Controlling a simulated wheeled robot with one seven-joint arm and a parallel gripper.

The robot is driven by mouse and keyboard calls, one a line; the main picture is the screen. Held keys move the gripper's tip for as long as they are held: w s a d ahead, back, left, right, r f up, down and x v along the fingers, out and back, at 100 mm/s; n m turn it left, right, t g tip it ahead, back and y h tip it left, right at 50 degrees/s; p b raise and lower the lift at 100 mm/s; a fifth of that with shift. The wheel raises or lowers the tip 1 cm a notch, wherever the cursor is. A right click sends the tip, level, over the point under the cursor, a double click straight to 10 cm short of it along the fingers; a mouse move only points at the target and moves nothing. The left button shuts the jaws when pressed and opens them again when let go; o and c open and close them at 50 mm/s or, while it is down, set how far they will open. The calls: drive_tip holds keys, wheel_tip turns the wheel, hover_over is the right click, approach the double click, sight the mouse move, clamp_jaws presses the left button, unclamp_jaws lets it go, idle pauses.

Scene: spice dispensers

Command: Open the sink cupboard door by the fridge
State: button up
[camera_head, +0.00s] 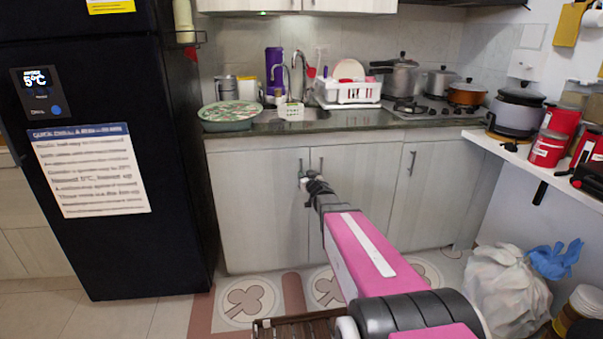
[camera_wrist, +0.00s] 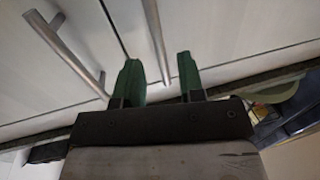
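The sink cupboard door by the fridge (camera_head: 255,215) is the pale wood left door under the sink, and it looks shut. Its metal bar handle (camera_wrist: 153,30) runs between the two green fingers of my gripper (camera_wrist: 159,65) in the wrist view. The fingers stand apart on either side of the bar, with gaps showing. In the head view my gripper (camera_head: 310,182) is at the upper right edge of this door, partly hiding the handle. The neighbouring door (camera_head: 355,190) is also shut, and its handle (camera_wrist: 70,50) shows left of the fingers in the wrist view.
The black fridge (camera_head: 185,190) stands close on the left. The counter (camera_head: 340,121) above holds a tub (camera_head: 229,113), a dish rack (camera_head: 350,91) and pots. A white bag (camera_head: 505,285) lies on the floor at right.

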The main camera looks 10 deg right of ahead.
drive_tip(key=w, duration=0.2)
drive_tip(key=w+a, duration=0.1)
drive_tip(key=w, duration=0.1)
drive_tip(key=shift+w, duration=0.3)
clamp_jaws()
drive_tip(key=shift+s, duration=0.1)
